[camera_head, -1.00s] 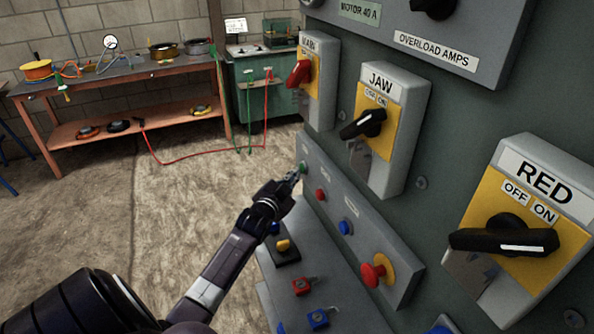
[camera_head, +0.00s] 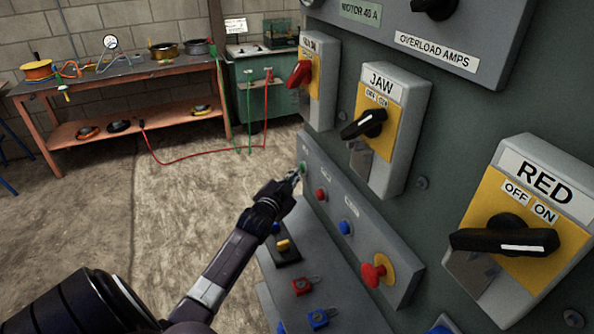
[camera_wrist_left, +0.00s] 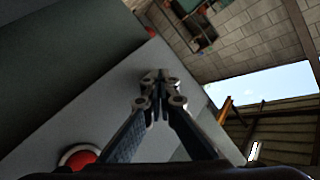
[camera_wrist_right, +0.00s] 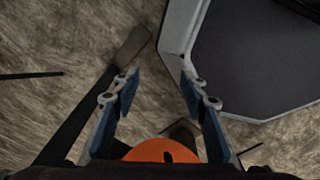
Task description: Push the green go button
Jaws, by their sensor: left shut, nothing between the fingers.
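The green button (camera_head: 303,168) sits at the far end of the grey sloped button panel (camera_head: 325,177) in the head view. My left gripper (camera_head: 297,174) is shut and empty, with its tips right at the button. I cannot tell whether they touch it. In the left wrist view the shut fingertips (camera_wrist_left: 158,85) lie over the grey panel, and the green button does not show, probably hidden behind them. My right gripper (camera_wrist_right: 158,80) is open and empty, seen only in the right wrist view, above the floor.
On the same panel are a red button (camera_head: 321,194), a blue button (camera_head: 345,227) and a red mushroom button (camera_head: 374,273). Rotary switches marked JAW (camera_head: 372,123) and RED (camera_head: 505,240) stick out above. Padlocks (camera_head: 302,286) lie below. A workbench (camera_head: 120,75) stands far back.

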